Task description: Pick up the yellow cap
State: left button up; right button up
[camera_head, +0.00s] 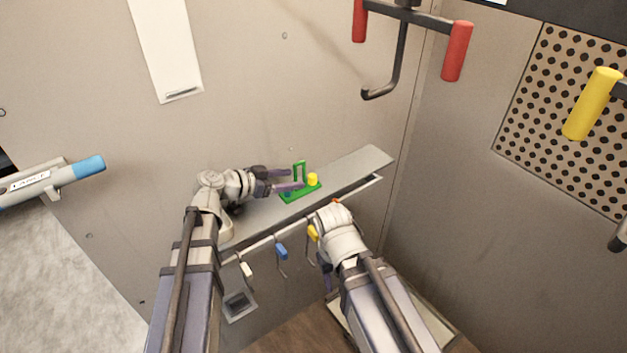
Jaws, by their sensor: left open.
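The small yellow cap (313,179) stands on a green holder (290,199) with an upright green frame, on the narrow grey shelf. My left gripper (296,179) is open and comes in from the left over the holder. Its fingertips point at the yellow cap and are just left of it; I cannot tell whether they touch the frame. A blue piece beside the holder is mostly hidden by the fingers. My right gripper (326,276) is below the shelf's front edge, pointing down, mostly hidden behind its own wrist.
The grey shelf (362,163) is bare to the right of the holder. Hooks with white, blue (281,251) and yellow (312,233) ends hang below its front edge. A red-handled hook (457,52) hangs above. A perforated panel (545,110) is on the right wall.

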aim_at(308, 184)
pick_arm(q)
jog(key=shift+x, duration=1.05)
jog(key=b+x, duration=0.1)
jog(key=x, duration=0.1)
jog(key=b+x, duration=0.1)
jog(key=x, duration=0.1)
jog(key=shift+w+f+b, duration=0.15)
jog(key=shift+f+b, duration=0.15)
jog(key=shift+f, duration=0.05)
jog(key=shift+w+d+f, duration=0.1)
jog(key=shift+w+d, duration=0.1)
jog(key=shift+d, duration=0.05)
jog(key=shift+c, duration=0.4)
grip_shut()
